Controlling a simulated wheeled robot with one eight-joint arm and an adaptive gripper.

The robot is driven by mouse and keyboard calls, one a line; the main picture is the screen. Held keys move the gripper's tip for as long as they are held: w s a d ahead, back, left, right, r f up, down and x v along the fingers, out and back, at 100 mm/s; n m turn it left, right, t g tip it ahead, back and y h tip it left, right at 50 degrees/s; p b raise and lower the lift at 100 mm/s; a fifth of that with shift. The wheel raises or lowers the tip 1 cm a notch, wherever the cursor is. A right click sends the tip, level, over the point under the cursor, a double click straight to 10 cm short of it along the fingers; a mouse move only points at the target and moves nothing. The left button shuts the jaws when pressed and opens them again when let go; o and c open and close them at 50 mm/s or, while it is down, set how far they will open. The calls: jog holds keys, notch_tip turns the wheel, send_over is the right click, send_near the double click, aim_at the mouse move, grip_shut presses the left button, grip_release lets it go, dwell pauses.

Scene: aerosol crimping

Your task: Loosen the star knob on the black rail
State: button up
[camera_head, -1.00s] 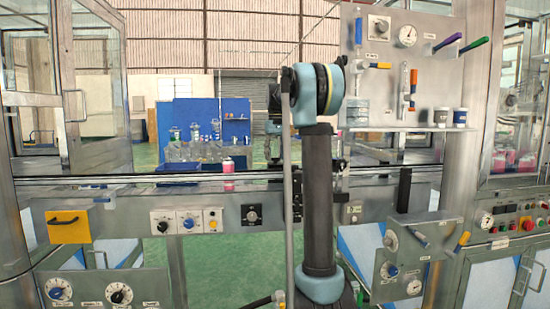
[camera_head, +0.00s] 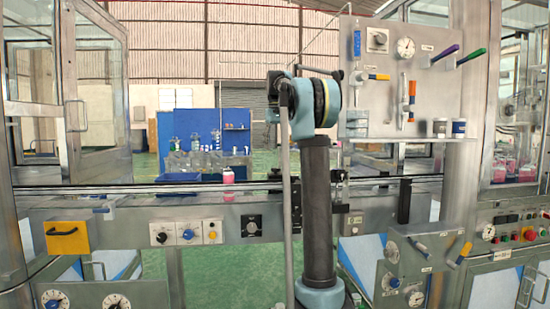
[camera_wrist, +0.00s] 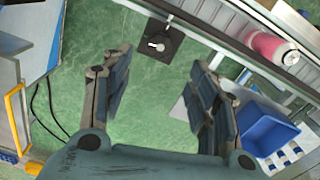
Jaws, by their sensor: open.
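In the wrist view my gripper (camera_wrist: 160,75) is open and empty, its two dark fingers spread wide over the green floor. A dark rail (camera_head: 120,189) runs along the front of the line in the head view, partly hidden behind my arm. I cannot make out a star knob on it in either view. In the wrist view a black square plate with a silver knob (camera_wrist: 157,45) lies beyond the fingertips, apart from them; it is not clearly star-shaped. In the head view my arm hides the gripper.
A pink can (camera_head: 228,175) stands by the rail, and shows in the wrist view (camera_wrist: 270,45). A blue tray (camera_wrist: 268,125) lies right of the fingers. A yellow box (camera_head: 68,238) with a black handle and several dials stick out from the front panels. A black upright (camera_head: 405,200) stands to the right.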

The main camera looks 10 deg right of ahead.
jog(key=shift+r, duration=1.25)
notch_tip(320, 180, up, 5)
jog(key=n, duration=0.1)
send_over(276, 171)
jog(key=w, duration=0.2)
notch_tip(276, 171, down, 17)
jog(key=shift+d, duration=0.1)
jog(key=c, duration=1.1)
